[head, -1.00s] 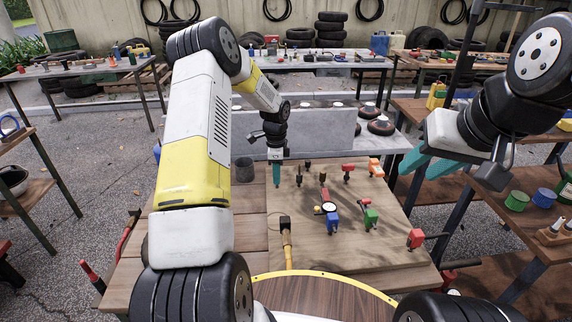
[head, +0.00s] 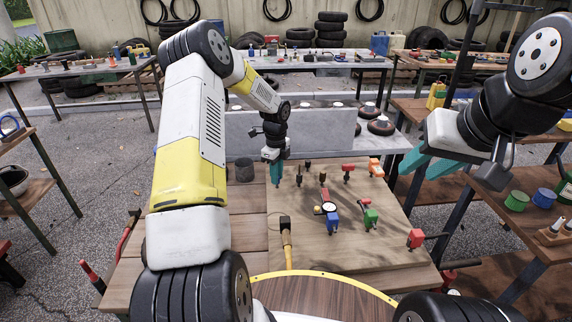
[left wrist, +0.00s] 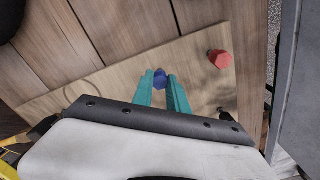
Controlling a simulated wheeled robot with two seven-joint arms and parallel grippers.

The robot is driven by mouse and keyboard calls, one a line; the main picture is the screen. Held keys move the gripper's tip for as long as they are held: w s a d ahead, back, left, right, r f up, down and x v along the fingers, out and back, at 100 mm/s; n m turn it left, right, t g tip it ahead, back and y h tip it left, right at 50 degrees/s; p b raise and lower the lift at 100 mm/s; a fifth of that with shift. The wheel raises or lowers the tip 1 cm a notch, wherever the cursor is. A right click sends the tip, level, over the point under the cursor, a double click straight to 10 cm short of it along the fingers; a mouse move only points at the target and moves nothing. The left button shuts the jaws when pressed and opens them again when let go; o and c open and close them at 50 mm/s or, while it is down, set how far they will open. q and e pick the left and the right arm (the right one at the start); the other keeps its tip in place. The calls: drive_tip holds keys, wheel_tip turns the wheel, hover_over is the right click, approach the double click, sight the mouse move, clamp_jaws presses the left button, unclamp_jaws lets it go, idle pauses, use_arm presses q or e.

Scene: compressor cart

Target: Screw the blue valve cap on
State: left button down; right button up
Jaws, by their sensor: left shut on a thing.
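My left gripper (head: 276,176) points down at the back left corner of the light wooden board (head: 310,248). In the left wrist view its teal fingers (left wrist: 163,92) are shut on the blue valve cap (left wrist: 160,77). The cap's top shows between the fingertips; in the head view the fingers hide it. I cannot see whether a valve stem is under the cap. My right gripper (head: 428,164) is raised at the right, away from the board, with its teal fingers apart and nothing between them.
A red cap (left wrist: 219,58) stands near the blue one in the left wrist view. A grey panel rises behind.

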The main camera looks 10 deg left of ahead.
use_arm(q)
drive_tip(key=shift+m, duration=0.4)
drive_tip(key=c, duration=1.2)
unclamp_jaws()
drive_tip(key=shift+c, duration=0.2)
drive_tip(key=shift+r, duration=0.15)
drive_tip(key=s+d+r+n+t, duration=0.1)
drive_tip(key=s+r+n, duration=0.3)
drive_tip(key=r, duration=0.7)
drive_tip(key=s+d+r+n+t, duration=0.1)
drive_tip(key=s+r+n, duration=0.3)
drive_tip(key=r, duration=0.8)
drive_tip(key=s+d+r+n+t, duration=0.1)
drive_tip(key=s+n, duration=0.3)
drive_tip(key=s, duration=0.4)
drive_tip(key=s+d+r+n+t+h, duration=0.1)
drive_tip(key=s+r+n, duration=0.3)
drive_tip(key=s, duration=0.4)
drive_tip(key=s+r+n+t+h, duration=0.1)
drive_tip(key=s+r+n+t, duration=0.1)
drive_tip(key=s+n, duration=0.3)
drive_tip(key=s, duration=0.4)
drive_tip(key=shift+d+r+n, duration=0.4)
